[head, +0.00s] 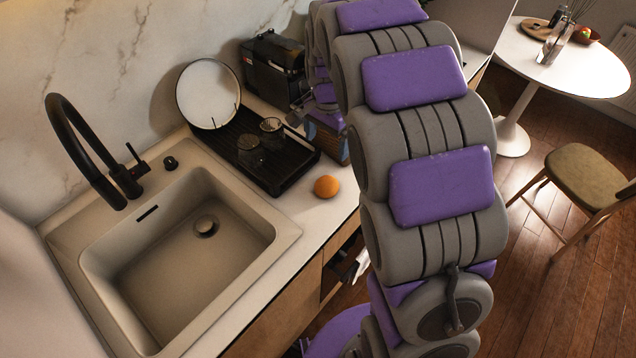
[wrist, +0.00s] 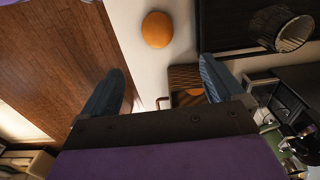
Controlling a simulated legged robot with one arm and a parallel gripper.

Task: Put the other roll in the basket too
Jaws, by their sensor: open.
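A round orange-brown roll (head: 326,186) sits on the pale counter in front of the black drying tray; it also shows in the wrist view (wrist: 157,29). My gripper (wrist: 162,65) is open and empty above the counter, its two blue-grey fingers spread apart. The roll lies beyond the fingertips, not between them. A small brown, striped container (wrist: 185,75), which looks like the basket, stands near the right finger. An orange-brown patch in it may be a roll. The finger and gripper body hide part of it. In the head view my arm hides most of that area.
The black drying tray (head: 238,178) holds two glasses (head: 271,131) and a round white plate (head: 208,93). A sink (head: 190,262) with a black tap (head: 88,150) is at the left. A black appliance (head: 272,68) stands behind. The counter edge and wooden floor (wrist: 75,50) are close by.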

